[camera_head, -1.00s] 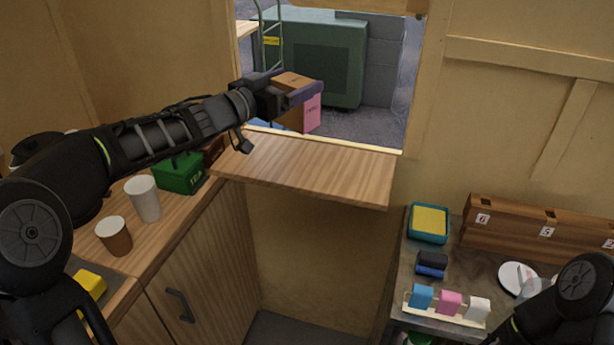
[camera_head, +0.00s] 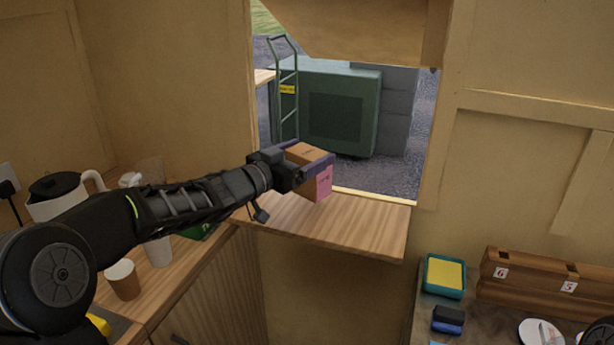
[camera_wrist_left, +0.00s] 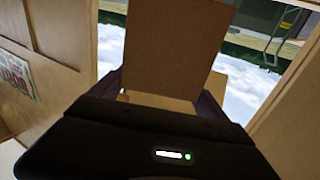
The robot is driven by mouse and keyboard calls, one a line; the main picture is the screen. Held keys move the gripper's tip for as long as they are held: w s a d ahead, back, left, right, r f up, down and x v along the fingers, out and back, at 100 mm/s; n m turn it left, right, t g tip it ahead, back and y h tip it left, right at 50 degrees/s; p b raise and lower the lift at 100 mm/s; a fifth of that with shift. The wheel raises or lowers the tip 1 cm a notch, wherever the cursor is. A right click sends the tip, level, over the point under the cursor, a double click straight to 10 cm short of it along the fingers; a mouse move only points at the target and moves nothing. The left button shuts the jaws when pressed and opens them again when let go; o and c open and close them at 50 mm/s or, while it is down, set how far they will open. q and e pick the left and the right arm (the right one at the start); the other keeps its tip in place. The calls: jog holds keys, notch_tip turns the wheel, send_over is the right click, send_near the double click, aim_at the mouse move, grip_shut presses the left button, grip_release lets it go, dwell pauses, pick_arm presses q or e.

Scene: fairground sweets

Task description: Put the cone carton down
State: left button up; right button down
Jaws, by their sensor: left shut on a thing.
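The cone carton (camera_head: 323,184) is a brown cardboard box with a pink label on its side. My left gripper (camera_head: 304,162) is shut on it at the serving hatch. In the head view the carton overlaps the wooden counter shelf (camera_head: 365,232), near its back edge; whether its base touches the shelf I cannot tell. In the left wrist view, the carton's plain brown face (camera_wrist_left: 175,45) stands between the fingers and hides what lies behind.
The shelf's right part is clear. A white jug (camera_head: 62,193) and a brown cup (camera_head: 122,280) stand on the left worktop. A teal tub with a yellow top (camera_head: 444,275) and a wooden numbered rack (camera_head: 535,283) are at right. A green cabinet (camera_head: 345,110) stands outside.

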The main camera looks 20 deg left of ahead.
pick_arm(q)
notch_tip(320, 180, down, 5)
dwell(0.4)
jog(key=shift+b, duration=0.3)
jog(key=shift+f, duration=0.2)
jog(key=o, duration=1.6)
jog(key=shift+r, duration=0.1)
